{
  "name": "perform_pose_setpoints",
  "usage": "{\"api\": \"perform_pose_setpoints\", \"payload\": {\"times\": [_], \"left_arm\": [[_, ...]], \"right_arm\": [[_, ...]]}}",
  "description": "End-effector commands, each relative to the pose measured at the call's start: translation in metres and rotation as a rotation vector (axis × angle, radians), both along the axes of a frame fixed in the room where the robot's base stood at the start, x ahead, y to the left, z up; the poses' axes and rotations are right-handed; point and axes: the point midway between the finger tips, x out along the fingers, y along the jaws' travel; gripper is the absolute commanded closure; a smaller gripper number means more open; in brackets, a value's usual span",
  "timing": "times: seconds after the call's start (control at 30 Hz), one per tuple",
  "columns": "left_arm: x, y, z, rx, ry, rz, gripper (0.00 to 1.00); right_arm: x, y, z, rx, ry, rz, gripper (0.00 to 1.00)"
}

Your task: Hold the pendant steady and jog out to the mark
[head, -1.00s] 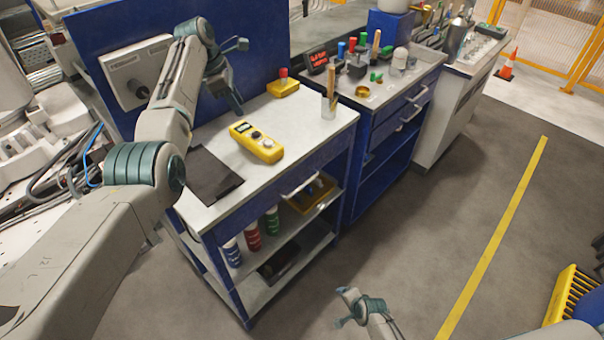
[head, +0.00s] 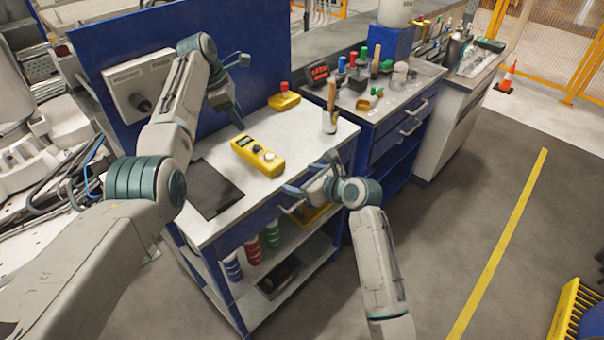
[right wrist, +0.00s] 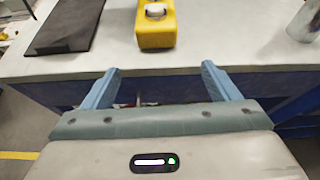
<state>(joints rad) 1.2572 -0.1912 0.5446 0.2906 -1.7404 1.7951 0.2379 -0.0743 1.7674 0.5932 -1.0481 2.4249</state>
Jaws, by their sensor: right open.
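The yellow pendant (head: 257,157) lies on the white bench top (head: 283,128), with a dark display and round controls on its face. Its near end shows in the right wrist view (right wrist: 156,30), beyond my fingers. My left gripper (head: 243,92) is open and empty above the back of the bench, apart from the pendant. My right gripper (head: 309,172) is open and empty at the bench's front edge, right of the pendant. Its two fingers (right wrist: 159,72) stand wide apart in the right wrist view. I cannot tell which thing is the mark.
A dark mat (head: 215,190) lies left of the pendant. A grey panel with a black knob (head: 143,103) is on the blue backboard. A yellow line (head: 505,240) crosses the floor.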

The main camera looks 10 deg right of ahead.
Motion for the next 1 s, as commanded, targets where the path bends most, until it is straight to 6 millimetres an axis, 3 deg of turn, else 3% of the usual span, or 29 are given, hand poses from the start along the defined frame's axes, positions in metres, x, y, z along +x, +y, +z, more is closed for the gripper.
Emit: {"api": "perform_pose_setpoints", "payload": {"times": [0.1, 0.2, 0.7, 1.0], "left_arm": [[0.000, 0.000, 0.000, 0.000, 0.000, 0.000, 0.64], [0.000, 0.000, 0.000, 0.000, 0.000, 0.000, 0.64], [0.000, 0.000, 0.000, 0.000, 0.000, 0.000, 0.64], [0.000, 0.000, 0.000, 0.000, 0.000, 0.000, 0.64]], "right_arm": [[0.001, 0.004, 0.015, 0.045, 0.004, -0.006, 0.18], [0.006, 0.008, 0.016, 0.055, 0.007, -0.007, 0.18], [0.067, 0.052, -0.016, 0.052, 0.008, -0.007, 0.18], [0.081, 0.062, -0.024, 0.051, 0.007, -0.007, 0.18]]}}
